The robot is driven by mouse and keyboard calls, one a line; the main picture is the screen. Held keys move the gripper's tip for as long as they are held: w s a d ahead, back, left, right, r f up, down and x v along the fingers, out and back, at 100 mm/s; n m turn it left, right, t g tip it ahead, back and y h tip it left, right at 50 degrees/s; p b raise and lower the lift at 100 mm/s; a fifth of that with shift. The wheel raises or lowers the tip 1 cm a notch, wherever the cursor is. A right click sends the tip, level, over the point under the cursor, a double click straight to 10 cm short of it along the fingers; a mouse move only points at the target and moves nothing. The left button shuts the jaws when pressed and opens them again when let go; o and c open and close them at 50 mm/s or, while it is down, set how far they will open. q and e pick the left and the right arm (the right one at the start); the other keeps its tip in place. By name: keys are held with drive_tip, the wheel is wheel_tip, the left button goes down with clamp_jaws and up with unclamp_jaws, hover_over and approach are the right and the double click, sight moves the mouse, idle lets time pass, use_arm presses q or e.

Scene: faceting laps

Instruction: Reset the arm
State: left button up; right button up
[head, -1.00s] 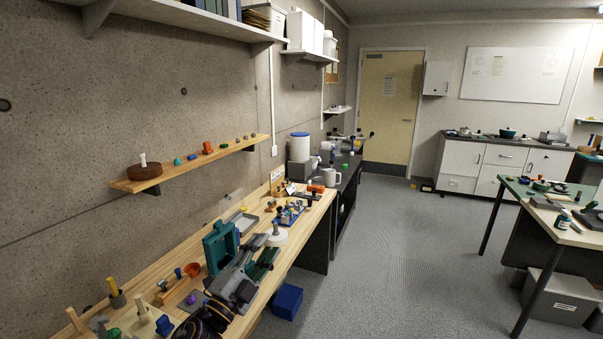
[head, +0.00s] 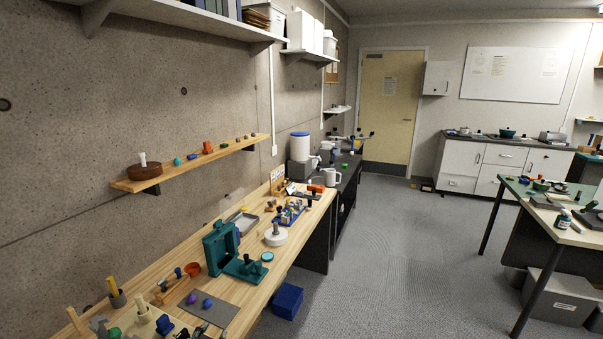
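My arm is almost wholly out of the head view. Only a small dark piece (head: 201,329), which looks like the tip of my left gripper, shows at the bottom edge near the grey mat. I cannot tell whether it is open or shut. My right gripper is not in view. A teal hinged device (head: 217,248) stands on the wooden bench (head: 252,290) with its upright part raised and its low base reaching to the right. A purple piece (head: 192,299) and a blue piece (head: 207,304) sit on the grey mat (head: 222,313).
A white disc with a dark knob (head: 276,238), a small teal disc (head: 267,257) and a grey tray (head: 243,223) lie farther along the bench. A wooden shelf (head: 190,166) runs above it. A blue bin (head: 287,300) is on the floor.

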use_arm(q)
drive_tip(key=s+f+n+g+h, duration=0.1)
drive_tip(key=s+f+g, duration=0.35)
drive_tip(key=s, duration=0.35)
drive_tip(key=s+f+n+g, duration=0.1)
drive_tip(key=s+f+g, duration=0.35)
drive_tip(key=s, duration=0.45)
wheel_tip(320, 180, down, 34)
drive_tip(key=s, duration=0.2)
drive_tip(key=s+a+f, duration=0.2)
drive_tip(key=s+f, duration=0.7)
drive_tip(key=s, duration=0.2)
drive_tip(key=s+a+f+g, duration=0.1)
drive_tip(key=s+a+f, duration=0.1)
drive_tip(key=s+f, duration=0.8)
drive_tip(key=shift+s+a, duration=0.3)
drive_tip(key=shift+s, duration=0.3)
drive_tip(key=shift+s+f, duration=0.1)
drive_tip(key=shift+s, duration=0.05)
